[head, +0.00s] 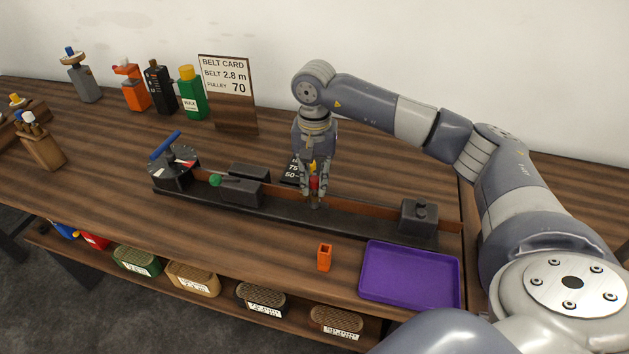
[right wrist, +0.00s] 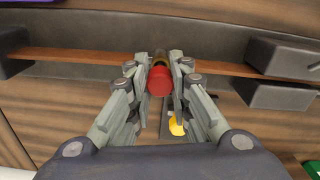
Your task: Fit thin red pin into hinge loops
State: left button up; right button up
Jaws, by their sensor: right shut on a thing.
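My right gripper (head: 316,192) points down over the middle of the long dark bench and is shut on the thin red pin (head: 314,183). In the right wrist view the pin's red head (right wrist: 159,82) shows end-on between the fingers, with a brass-coloured part just beyond it. The brown belt (head: 368,208) runs on edge along the bench, right under the fingertips. The hinge loops are mostly hidden by the fingers, so I cannot tell whether the pin is inside them. My left gripper is not in view.
A dial with a blue handle (head: 166,145) and a green-knobbed block (head: 236,187) stand left; a dark clamp block (head: 419,217) stands right. An orange holder (head: 324,257) and purple tray (head: 411,302) are in front. A belt card (head: 228,90) and bottles stand behind.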

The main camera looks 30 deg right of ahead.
aim_at(314, 178)
jog(key=shift+r+p, duration=0.4)
jog(key=shift+r, duration=0.55)
jog(key=shift+b, duration=0.45)
grip_shut()
dwell(0.6)
jog(key=shift+f+b, duration=1.55)
jog(key=shift+f, duration=0.45)
jog(key=o, duration=0.7)
grip_release()
jog(key=shift+r, duration=0.1)
jog(key=shift+o, duration=1.4)
jog(key=shift+w, duration=0.1)
jog(key=shift+r, duration=0.1)
notch_tip(314, 178, up, 12)
jog(key=shift+f, duration=0.15)
